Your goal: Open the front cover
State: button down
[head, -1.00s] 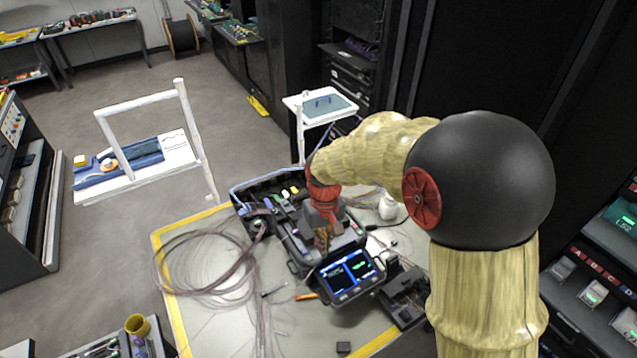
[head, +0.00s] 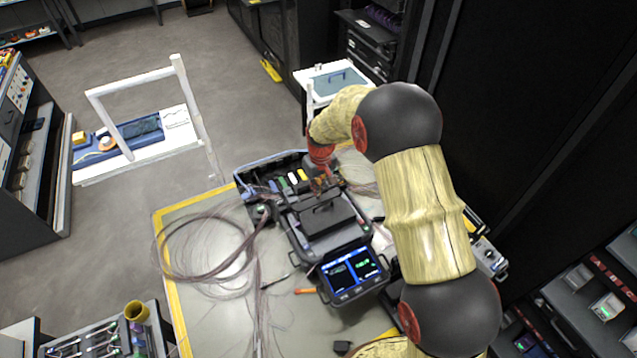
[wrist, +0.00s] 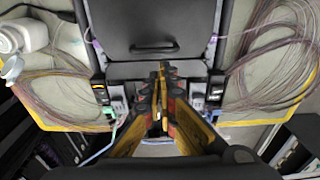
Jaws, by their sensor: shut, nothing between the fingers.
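The fusion splicer is a dark box with a lit screen (head: 352,273) on its near side. Its front cover (head: 326,217) is a dark panel with a bar handle, lying down over the body and looking closed. In the wrist view the cover (wrist: 130,25) fills the top middle, with its black handle (wrist: 155,49) just beyond my fingertips. My gripper (wrist: 161,68) is shut and empty, apart from the handle in that picture. In the head view my gripper (head: 324,184) is at the splicer's far side, behind the cover. Its fingertips are small and partly blurred there.
An open case (head: 270,180) with coloured items stands behind the splicer. Coiled fibres (head: 210,250) lie left on the yellow-edged table (head: 185,310). An orange pen-like tool (head: 306,291) lies near the screen. A white bottle (wrist: 28,35) shows in the wrist view.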

aim_at(316, 203)
jog(key=shift+w+a+f, duration=0.1)
jog(key=shift+a+f, duration=0.05)
jog(key=shift+f, duration=2.1)
jog(key=shift+b, duration=0.35)
jog(key=shift+s+r+t, duration=0.25)
jog(key=shift+r+t, duration=0.05)
jog(key=shift+w+b, duration=0.1)
jog(key=shift+b, duration=0.35)
